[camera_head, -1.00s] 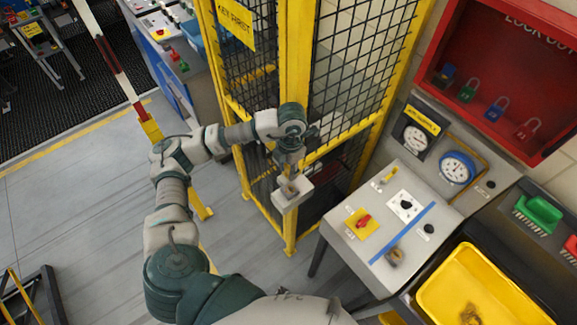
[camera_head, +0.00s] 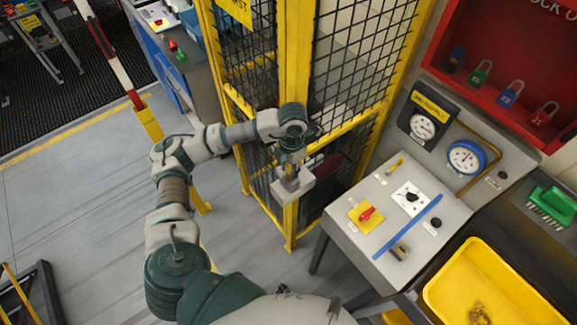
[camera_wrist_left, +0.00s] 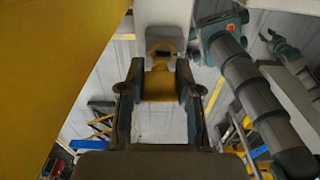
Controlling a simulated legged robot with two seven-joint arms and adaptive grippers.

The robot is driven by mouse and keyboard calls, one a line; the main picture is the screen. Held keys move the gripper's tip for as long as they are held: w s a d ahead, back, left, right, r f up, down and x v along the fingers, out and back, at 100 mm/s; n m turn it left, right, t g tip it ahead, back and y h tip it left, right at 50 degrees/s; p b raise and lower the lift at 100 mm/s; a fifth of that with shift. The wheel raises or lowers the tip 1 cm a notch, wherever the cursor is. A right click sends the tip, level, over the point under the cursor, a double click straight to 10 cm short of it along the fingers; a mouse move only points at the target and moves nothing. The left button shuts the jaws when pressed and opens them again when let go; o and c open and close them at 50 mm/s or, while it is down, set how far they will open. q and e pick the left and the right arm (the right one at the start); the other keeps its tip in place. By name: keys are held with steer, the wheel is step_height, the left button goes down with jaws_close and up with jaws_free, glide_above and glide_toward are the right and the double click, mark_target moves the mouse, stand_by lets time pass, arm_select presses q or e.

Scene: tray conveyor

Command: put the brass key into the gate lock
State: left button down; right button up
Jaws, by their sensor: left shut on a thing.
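My left gripper (camera_head: 291,176) is low in front of the yellow gate post, right at the pale grey gate lock box (camera_head: 305,190). In the left wrist view the left gripper (camera_wrist_left: 159,82) has its two dark fingers closed on the sides of a yellow-brass piece, the brass key (camera_wrist_left: 159,84). A brass ring shows beyond the fingertips, close to a pale surface. In the head view the gripper hides the key and part of the lock box, so I cannot tell whether the key is in the lock. My right gripper is not in view.
The yellow-framed mesh gate (camera_head: 295,70) stands behind the gripper. To the right are a grey control panel (camera_head: 372,236) with a red switch (camera_head: 366,214), a yellow bin (camera_head: 436,292) and a red lockout cabinet (camera_head: 435,75) with padlocks.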

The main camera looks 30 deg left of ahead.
arm_select(q)
steer(key=shift+d+r, duration=0.15)
steer(key=shift+d, duration=0.25)
steer(key=shift+a, duration=0.6)
steer(key=shift+d, duration=0.1)
steer(key=shift+s+d+b, duration=0.1)
steer(key=shift+d+b, duration=0.2)
steer(key=shift+d, duration=0.05)
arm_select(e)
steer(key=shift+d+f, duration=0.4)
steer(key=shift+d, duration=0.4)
arm_select(q)
steer(key=shift+a, duration=0.15)
steer(key=shift+d, duration=0.2)
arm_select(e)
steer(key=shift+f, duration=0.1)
arm_select(q)
steer(key=shift+f+b, duration=1.6)
steer(key=shift+f, duration=0.05)
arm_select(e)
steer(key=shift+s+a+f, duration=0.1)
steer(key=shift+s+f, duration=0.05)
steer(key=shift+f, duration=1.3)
